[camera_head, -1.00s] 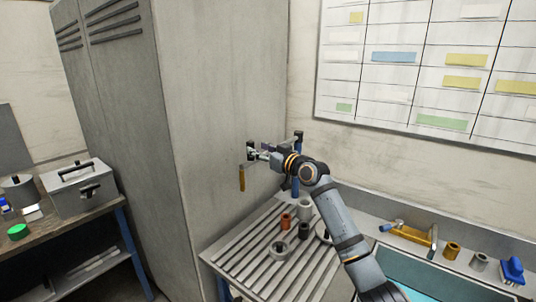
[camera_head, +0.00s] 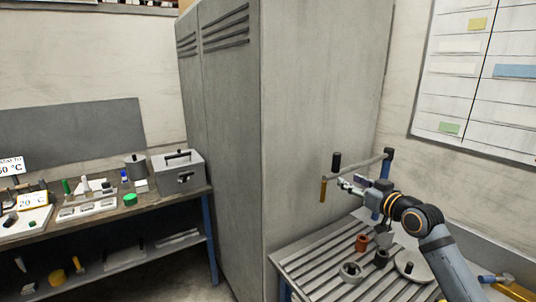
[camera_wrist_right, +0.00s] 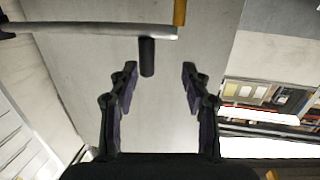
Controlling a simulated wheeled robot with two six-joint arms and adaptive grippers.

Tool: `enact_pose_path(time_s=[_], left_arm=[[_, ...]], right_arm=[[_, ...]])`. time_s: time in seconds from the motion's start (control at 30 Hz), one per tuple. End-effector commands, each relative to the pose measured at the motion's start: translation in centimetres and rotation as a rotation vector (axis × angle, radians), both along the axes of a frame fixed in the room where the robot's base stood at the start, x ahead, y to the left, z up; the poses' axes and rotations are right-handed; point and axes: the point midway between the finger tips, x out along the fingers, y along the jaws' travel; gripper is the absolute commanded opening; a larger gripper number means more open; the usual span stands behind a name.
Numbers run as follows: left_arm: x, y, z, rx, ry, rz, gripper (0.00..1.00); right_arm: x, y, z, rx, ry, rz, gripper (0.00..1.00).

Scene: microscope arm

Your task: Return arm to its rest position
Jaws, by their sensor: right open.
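The swing arm is a grey horizontal bar (camera_head: 358,168) on a blue post (camera_head: 387,160) over the slatted bench, reaching left towards the locker. A black knob (camera_head: 336,161) stands up near its free end, and a yellow-orange handle (camera_head: 323,190) hangs from the tip. My right gripper (camera_head: 346,184) is open and empty, just below the bar in the head view. In the right wrist view, the open fingers (camera_wrist_right: 159,70) point towards the knob (camera_wrist_right: 147,57), bar (camera_wrist_right: 95,29) and handle (camera_wrist_right: 180,12). The knob appears just past the fingertips, apart from both. My left gripper is out of view.
A tall grey locker (camera_head: 315,110) stands close on the left of the bar. The slatted bench (camera_head: 320,272) holds several small cylindrical parts and a round disc (camera_head: 414,266). A workbench (camera_head: 100,222) with a metal box (camera_head: 180,172) is at the far left.

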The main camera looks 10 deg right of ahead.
Motion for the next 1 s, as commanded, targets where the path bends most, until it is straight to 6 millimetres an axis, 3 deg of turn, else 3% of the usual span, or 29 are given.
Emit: enact_pose_path(time_s=[0.07, 0.2, 0.3, 0.4, 0.6, 0.9, 1.0], left_arm=[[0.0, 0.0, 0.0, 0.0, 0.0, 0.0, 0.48], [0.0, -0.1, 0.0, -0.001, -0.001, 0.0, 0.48], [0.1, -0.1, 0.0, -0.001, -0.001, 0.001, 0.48], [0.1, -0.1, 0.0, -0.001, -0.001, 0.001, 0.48], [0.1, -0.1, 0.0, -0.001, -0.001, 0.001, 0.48], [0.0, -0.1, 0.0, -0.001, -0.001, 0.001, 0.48], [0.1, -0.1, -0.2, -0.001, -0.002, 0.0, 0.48]], right_arm=[[-1.5, 2.5, -5.5, -0.033, 0.107, 0.021, 0.48], [-7.0, 6.7, -16.0, -0.116, 0.343, 0.037, 0.48], [-12.4, 8.5, -22.4, -0.169, 0.517, 0.022, 0.48], [-17.7, 9.3, -26.7, -0.206, 0.665, -0.012, 0.48], [-26.3, 9.2, -31.1, -0.246, 0.889, -0.096, 0.48], [-37.0, 7.9, -33.3, -0.271, 1.154, -0.244, 0.48], [-36.1, 7.5, -36.6, -0.274, 1.169, -0.248, 0.48]])
